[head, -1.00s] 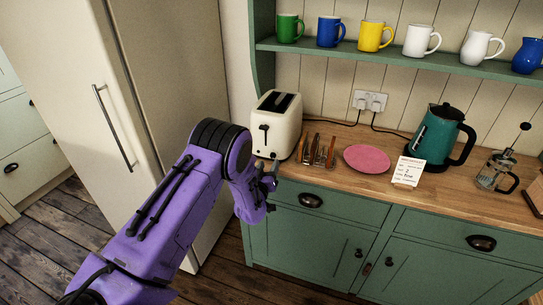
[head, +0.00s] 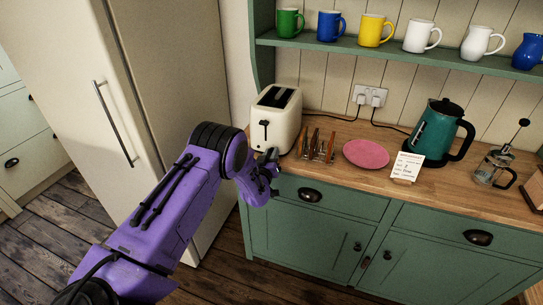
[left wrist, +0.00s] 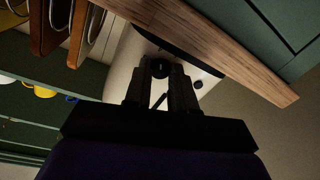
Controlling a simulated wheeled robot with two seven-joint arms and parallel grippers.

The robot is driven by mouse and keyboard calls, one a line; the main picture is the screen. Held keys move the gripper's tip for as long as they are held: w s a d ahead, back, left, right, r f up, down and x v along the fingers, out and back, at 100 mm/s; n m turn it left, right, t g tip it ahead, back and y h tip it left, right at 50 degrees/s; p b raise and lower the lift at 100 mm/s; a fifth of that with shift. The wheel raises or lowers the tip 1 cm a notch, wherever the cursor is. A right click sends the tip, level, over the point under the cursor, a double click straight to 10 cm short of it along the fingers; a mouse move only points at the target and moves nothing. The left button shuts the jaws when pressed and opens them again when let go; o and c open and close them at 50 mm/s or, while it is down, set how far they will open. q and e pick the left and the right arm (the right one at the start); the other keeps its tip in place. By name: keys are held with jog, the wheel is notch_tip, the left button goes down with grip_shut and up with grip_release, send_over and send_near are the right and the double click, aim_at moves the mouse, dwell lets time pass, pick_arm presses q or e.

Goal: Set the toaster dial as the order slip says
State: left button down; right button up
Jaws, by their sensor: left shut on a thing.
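The cream toaster (head: 284,107) stands at the left end of the wooden counter, with a dark lever on its front. Its light body (left wrist: 122,72) shows in the left wrist view, upside down. My left gripper (head: 271,157) is at the low front of the toaster. In the left wrist view its two dark fingers are shut on the round dark dial (left wrist: 160,68), one on each side. In the head view the gripper hides the dial, and I cannot read its setting. The order slip (head: 406,165) stands on the counter; its writing is too small to read surely. My right gripper is out of view.
Right of the toaster stand a toast rack (head: 317,146), a pink plate (head: 366,153), a teal kettle (head: 436,131) and a French press (head: 494,168). Mugs line the shelf (head: 400,54) above. The fridge (head: 165,80) is at left. The counter's front edge is just below my gripper.

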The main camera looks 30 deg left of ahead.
pick_arm(q)
jog(key=n+b, duration=0.3)
jog(key=n, duration=0.2)
jog(key=shift+a+f, duration=0.1)
jog(key=n+b, duration=0.3)
jog(key=n, duration=0.2)
jog(key=shift+g+h+b, duration=0.3)
jog(key=shift+h+b, duration=0.1)
jog(key=n+b, duration=0.5)
jog(key=n, duration=0.1)
jog(key=shift+a+h, duration=0.1)
jog(key=shift+h, duration=0.3)
jog(key=shift+n+b, duration=1.2)
jog(key=c, duration=0.9)
grip_release()
jog(key=shift+r, duration=0.2)
jog(key=shift+c, duration=0.2)
jog(key=shift+s, duration=0.1)
